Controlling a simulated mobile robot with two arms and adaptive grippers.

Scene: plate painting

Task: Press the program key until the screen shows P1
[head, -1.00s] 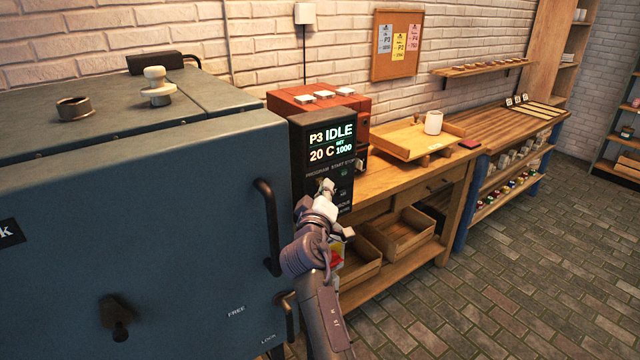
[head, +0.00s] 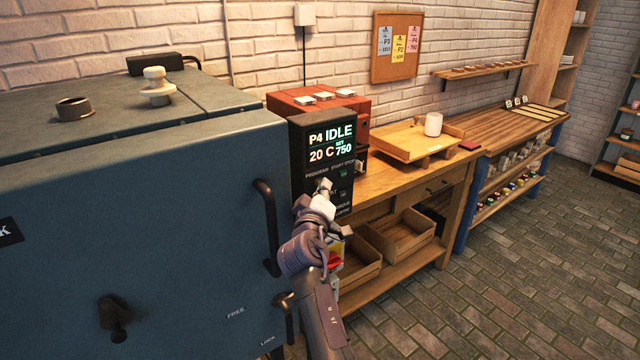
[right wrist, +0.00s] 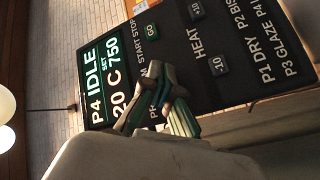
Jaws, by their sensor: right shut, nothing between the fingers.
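The dark control panel (head: 322,165) stands at the right side of the blue kiln. Its screen (head: 331,143) reads P4 IDLE, 20 C, SET 750. The screen also shows sideways in the right wrist view (right wrist: 104,80). My right gripper (head: 325,187) is shut and empty, with its fingertips at the panel just under the PROGRAM label. In the right wrist view the fingers (right wrist: 160,98) cover the program key and part of its label. I cannot tell whether they touch the key. The green GO key (right wrist: 151,30) shows beside them. My left gripper is not in view.
The blue kiln (head: 150,220) fills the left, with a door handle (head: 268,225) sticking out close to my right arm. A wooden bench (head: 400,178) with a tray (head: 400,140) and a white cup (head: 433,124) stands behind. The brick floor at right is clear.

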